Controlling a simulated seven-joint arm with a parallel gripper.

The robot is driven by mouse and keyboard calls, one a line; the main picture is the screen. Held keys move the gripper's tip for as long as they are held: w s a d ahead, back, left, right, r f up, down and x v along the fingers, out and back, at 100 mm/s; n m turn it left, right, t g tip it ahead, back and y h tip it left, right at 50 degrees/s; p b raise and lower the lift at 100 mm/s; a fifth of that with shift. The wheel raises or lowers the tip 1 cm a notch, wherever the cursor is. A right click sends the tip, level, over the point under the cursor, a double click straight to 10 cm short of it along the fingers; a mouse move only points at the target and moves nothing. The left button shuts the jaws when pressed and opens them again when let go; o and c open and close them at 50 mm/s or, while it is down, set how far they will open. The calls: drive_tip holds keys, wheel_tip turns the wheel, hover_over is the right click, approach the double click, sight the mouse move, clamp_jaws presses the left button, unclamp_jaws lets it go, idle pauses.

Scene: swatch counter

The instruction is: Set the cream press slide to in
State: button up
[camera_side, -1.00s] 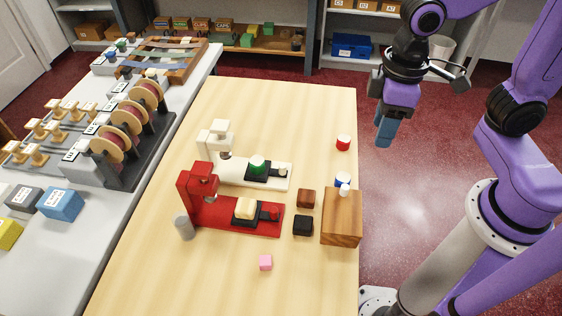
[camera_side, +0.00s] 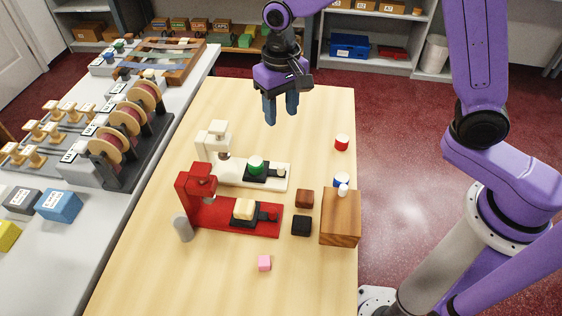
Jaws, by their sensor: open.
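The cream press (camera_side: 214,139) stands on the wooden table behind the red press. Its cream base (camera_side: 227,176) runs to the right. Its dark slide (camera_side: 264,173) sits toward the right end of the base, out from under the press head, with a green round piece (camera_side: 256,164) on it and a small cream knob (camera_side: 281,171) at its right end. My gripper (camera_side: 281,116) is open and empty, pointing down above the far part of the table, behind the cream press and apart from it.
The red press (camera_side: 198,187) stands just in front, with a cream block (camera_side: 244,208) on its slide.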

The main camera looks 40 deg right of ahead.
sight(281, 166)
wheel_tip(281, 166, down, 17)
drive_tip(key=shift+f, duration=0.2)
idle(0.5)
